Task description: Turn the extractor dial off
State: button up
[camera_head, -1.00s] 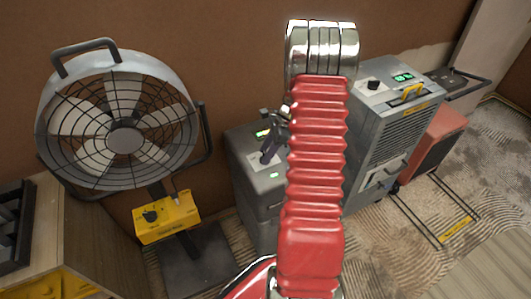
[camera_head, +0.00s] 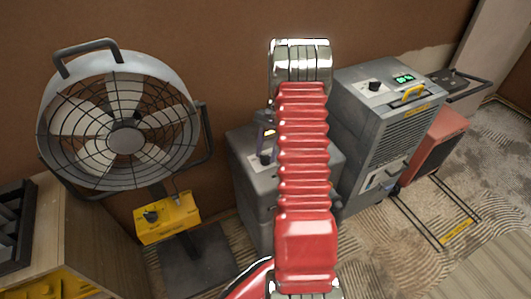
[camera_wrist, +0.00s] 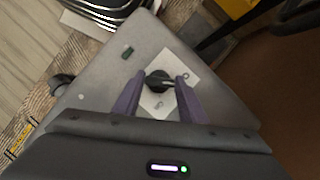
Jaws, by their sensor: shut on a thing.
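The extractor (camera_head: 245,180) is a grey box behind my red arm, which hides its right part in the head view. Its black dial (camera_wrist: 157,84) sits on a white label on the slanted top. The dial's lighter pointer faces the right-hand mark in the wrist view. The dial also shows in the head view (camera_head: 265,160). My gripper (camera_wrist: 159,77) has one purple finger on each side of the dial and is shut on it. In the wrist view the small display (camera_wrist: 127,52) looks dark, and a round lamp (camera_wrist: 81,97) looks pale, not green.
A large fan (camera_head: 123,138) with a yellow control box (camera_head: 168,217) stands left. A taller grey unit (camera_head: 385,135) with a dial and lit green display stands right, with a red unit (camera_head: 435,150) beyond. A wooden cabinet (camera_head: 85,235) is front left.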

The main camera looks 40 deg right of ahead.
jog(key=shift+w+d+r+n+g+h, duration=0.1)
jog(key=shift+w+n+g+h, duration=0.1)
jog(key=shift+n, duration=0.35)
jog(key=shift+w+d+n+g+h, duration=0.1)
jog(key=shift+w+n, duration=0.05)
jog(key=shift+n, duration=0.4)
jog(key=shift+a, duration=0.1)
jog(key=o, duration=0.7)
jog(key=shift+c, duration=0.2)
jog(key=o, duration=0.4)
jog(key=shift+s, duration=0.1)
jog(key=v, duration=1.3)
jog(key=shift+r, duration=0.2)
jog(key=shift+w, duration=0.25)
